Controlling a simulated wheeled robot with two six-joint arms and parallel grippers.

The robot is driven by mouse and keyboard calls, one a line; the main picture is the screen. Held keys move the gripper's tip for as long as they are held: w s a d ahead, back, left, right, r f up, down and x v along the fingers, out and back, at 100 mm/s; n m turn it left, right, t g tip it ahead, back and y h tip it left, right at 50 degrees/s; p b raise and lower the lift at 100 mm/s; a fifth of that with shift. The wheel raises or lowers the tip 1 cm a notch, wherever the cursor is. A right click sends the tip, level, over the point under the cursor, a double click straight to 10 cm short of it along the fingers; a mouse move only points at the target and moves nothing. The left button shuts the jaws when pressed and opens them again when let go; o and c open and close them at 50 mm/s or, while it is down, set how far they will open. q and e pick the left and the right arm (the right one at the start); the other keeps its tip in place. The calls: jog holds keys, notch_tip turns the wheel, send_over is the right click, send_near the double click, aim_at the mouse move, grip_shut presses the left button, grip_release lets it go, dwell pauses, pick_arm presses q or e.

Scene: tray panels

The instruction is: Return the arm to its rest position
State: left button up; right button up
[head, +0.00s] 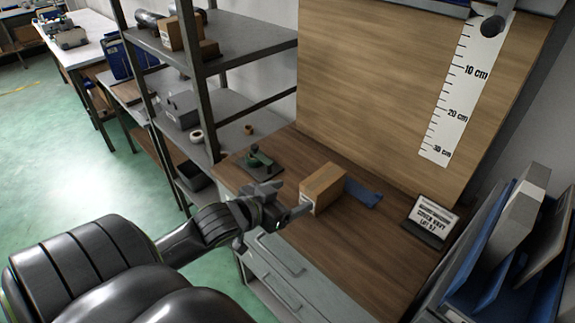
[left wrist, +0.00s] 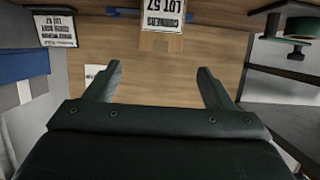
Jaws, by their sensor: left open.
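My left arm comes in from the lower left in the head view. My left gripper (head: 288,203) is at its end, near the front edge of the wooden bench top (head: 385,250). A cardboard box (head: 326,187) is just beyond the fingertips. In the left wrist view the two fingers (left wrist: 159,70) stand wide apart with nothing between them. The box (left wrist: 160,43), with a white label reading LOT 57, shows beyond them at the top, apart from the fingers. My right gripper is in neither view.
A blue cloth-like item (head: 364,194) lies behind the box. A small sign (head: 432,218) stands at the right, a green tool (head: 260,163) at the left. A metal shelf (head: 240,45) rises at the back left; blue and grey panels (head: 505,240) stand far right.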

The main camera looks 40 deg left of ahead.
pick_arm(q)
jog(key=shift+s, duration=0.1)
dwell(0.5)
jog(key=s+d+f+n+g+y, duration=0.1)
jog(key=s+d+f+g, duration=0.1)
jog(key=s+f+g, duration=0.6)
jog(key=s+d+f+g+y, duration=0.2)
jog(key=s+f, duration=0.4)
jog(key=s, duration=0.6)
notch_tip(320, 180, down, 24)
jog(key=a+g, duration=0.2)
jog(key=s+d+f+h, duration=0.1)
jog(key=s+f, duration=1.3)
jog(key=f, duration=0.2)
jog(key=shift+s+g, duration=0.3)
jog(key=shift+g, duration=0.1)
jog(key=shift+c, duration=0.3)
